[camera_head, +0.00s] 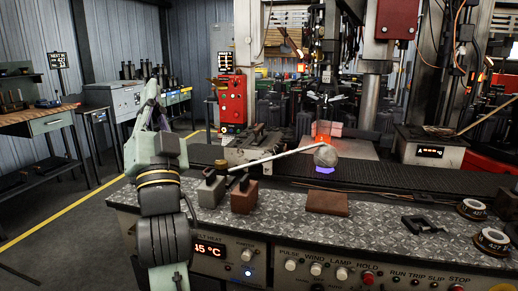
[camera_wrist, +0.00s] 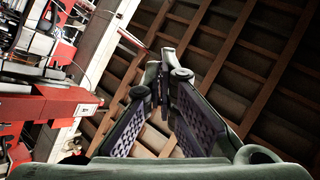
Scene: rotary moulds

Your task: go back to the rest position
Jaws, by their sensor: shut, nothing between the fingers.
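My gripper (camera_wrist: 163,62) points up toward the ceiling in the wrist view, its two green-grey fingers meeting at the tips with nothing between them. In the head view my gripper (camera_head: 152,92) shows at the left, raised above the left end of the metal bench (camera_head: 375,226). It is clear of the things on the bench. My forearm hides part of the bench's left edge and front panel.
A dark conveyor (camera_head: 400,182) runs behind. Open floor lies left.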

